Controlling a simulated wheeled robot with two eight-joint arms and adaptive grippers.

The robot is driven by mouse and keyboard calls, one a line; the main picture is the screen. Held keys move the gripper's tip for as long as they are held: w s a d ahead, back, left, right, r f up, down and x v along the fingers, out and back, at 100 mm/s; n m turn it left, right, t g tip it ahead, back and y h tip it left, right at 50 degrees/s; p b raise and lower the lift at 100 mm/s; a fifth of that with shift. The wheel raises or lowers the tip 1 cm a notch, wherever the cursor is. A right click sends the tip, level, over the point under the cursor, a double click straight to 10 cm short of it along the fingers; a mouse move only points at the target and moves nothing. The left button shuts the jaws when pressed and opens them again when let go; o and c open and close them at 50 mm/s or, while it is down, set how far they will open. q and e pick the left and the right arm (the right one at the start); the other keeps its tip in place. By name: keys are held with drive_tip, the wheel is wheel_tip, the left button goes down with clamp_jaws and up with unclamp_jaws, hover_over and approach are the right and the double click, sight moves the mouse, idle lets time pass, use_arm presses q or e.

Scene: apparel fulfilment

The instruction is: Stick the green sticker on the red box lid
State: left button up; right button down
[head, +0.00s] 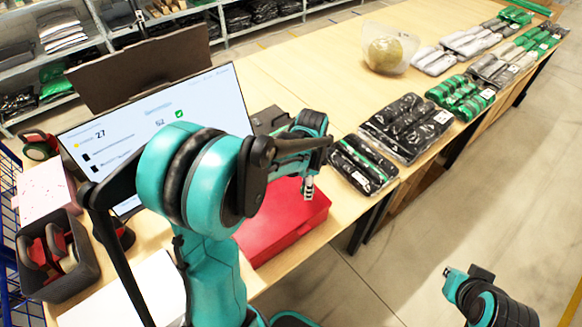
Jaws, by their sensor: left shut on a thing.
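The red box (285,222) lies on the near edge of the wooden table, its lid partly hidden behind my left arm. My left gripper (308,188) is over the right part of the red lid, fingers pointing down. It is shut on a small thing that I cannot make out. I cannot tell whether the fingertips touch the lid. I cannot make out the green sticker.
A monitor (150,125) stands left of the red box. Bagged black garments (405,125) lie right of my gripper, with more green and grey packs beyond. A clear bowl with a ball (388,52) stands behind. A dark bin (55,255) is at left. The floor at right is clear.

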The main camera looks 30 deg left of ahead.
sight(289, 197)
use_arm(q)
drive_tip(key=s+a+r+m+p, duration=0.1)
drive_tip(key=a+r+m+p, duration=0.3)
drive_tip(key=m, duration=0.7)
drive_tip(key=f+b, duration=0.2)
drive_tip(key=f, duration=0.1)
drive_tip(key=f+b, duration=0.3)
drive_tip(key=a+f+b, duration=0.1)
drive_tip(key=f+b, duration=0.1)
drive_tip(key=f, duration=0.2)
drive_tip(key=shift+s+a+b, duration=0.1)
drive_tip(key=shift+b, duration=0.2)
drive_tip(key=shift+a+f, duration=0.1)
drive_tip(key=shift+f, duration=0.05)
idle(0.4)
idle(0.5)
drive_tip(key=o, duration=1.2)
wheel_tip(289, 197, up, 9)
drive_tip(key=p, duration=0.6)
